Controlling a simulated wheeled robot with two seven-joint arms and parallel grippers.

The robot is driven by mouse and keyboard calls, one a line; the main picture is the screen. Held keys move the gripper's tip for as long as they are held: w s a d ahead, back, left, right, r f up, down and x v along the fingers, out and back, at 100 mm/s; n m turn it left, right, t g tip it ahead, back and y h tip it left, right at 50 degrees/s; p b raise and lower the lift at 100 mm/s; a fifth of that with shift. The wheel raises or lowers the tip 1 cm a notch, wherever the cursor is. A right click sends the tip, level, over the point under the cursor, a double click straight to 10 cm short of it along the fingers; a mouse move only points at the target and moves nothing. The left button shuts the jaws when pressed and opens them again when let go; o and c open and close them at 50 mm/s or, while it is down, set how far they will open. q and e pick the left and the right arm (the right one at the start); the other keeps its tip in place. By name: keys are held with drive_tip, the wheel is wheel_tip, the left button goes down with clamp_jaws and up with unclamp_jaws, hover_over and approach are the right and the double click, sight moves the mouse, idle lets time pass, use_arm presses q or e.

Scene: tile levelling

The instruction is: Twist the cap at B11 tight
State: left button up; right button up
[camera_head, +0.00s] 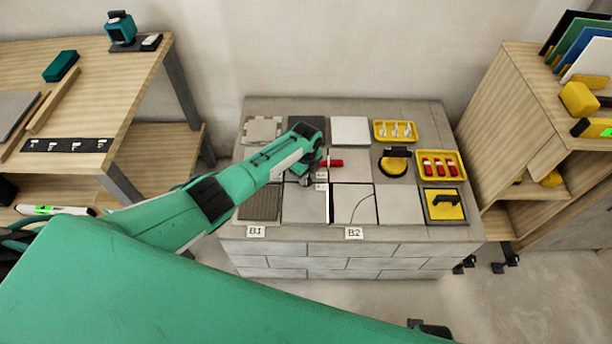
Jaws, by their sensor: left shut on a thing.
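My left gripper (307,180) reaches in from the left over the tiled block and points down at the joint between the tiles. It is shut on a cap, which the jaws mostly hide. A red piece (333,163) shows just right of the jaws, level with the tiles; I cannot tell whether it belongs to the held cap. Two small white labels (321,187) stand beside the jaws, too small to read. Larger labels B1 (256,232) and B2 (354,233) are on the block's front edge. My right gripper is not in view.
On the block (440,234), a yellow tray of red caps (455,157), a yellow tray of white clips (378,125) and a black-and-yellow suction cup (395,163) lie right of the gripper. A wooden table (120,75) stands left, a shelf (520,105) right.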

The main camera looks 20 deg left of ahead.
use_arm(q)
drive_tip(key=shift+m, duration=1)
drive_tip(key=m+b, duration=0.1)
drive_tip(key=m, duration=0.3)
drive_tip(key=shift+b, duration=0.3)
drive_tip(key=m, duration=0.3)
drive_tip(key=shift+b, duration=0.4)
drive_tip(key=shift+m, duration=0.4)
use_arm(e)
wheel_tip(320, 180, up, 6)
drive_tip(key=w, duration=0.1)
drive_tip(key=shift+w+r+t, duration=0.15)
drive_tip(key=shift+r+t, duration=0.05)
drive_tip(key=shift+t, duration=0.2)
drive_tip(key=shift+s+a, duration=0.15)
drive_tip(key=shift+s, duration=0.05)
